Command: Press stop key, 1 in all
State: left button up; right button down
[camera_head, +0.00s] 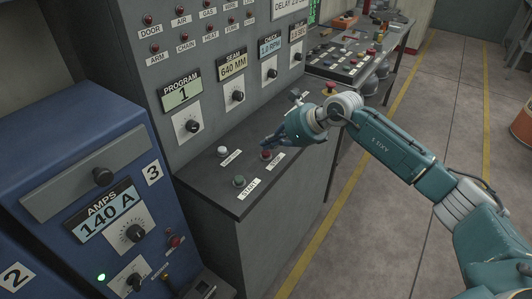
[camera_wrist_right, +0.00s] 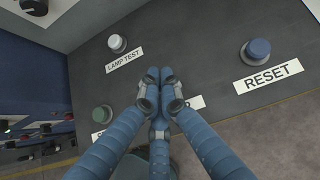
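The red stop key (camera_head: 266,155) sits on the sloped grey console top, with its STOP label (camera_head: 276,161) beside it. My right gripper (camera_head: 268,139) is over the console, its fingertips just beyond the stop key in the head view; whether they touch anything I cannot tell. In the right wrist view the gripper's fingers (camera_wrist_right: 159,74) are together and empty. They hide the stop key there and most of its label (camera_wrist_right: 194,102). My left gripper is not in view.
A white lamp test key (camera_head: 222,151) and a green start key (camera_head: 239,181) are close by. A blue reset key (camera_wrist_right: 258,50) shows in the wrist view. A red mushroom button (camera_head: 331,87) is farther back. The dial panel (camera_head: 210,80) rises behind the keys.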

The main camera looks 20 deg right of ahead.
aim_at(269, 152)
jog(key=shift+f+b, duration=0.45)
jog(key=shift+f, duration=0.3)
dwell(0.6)
dwell(0.3)
jog(key=shift+r+p, duration=0.5)
jog(key=shift+r, duration=0.5)
jog(key=shift+r+p, duration=1.45)
jog(key=shift+r, duration=1.05)
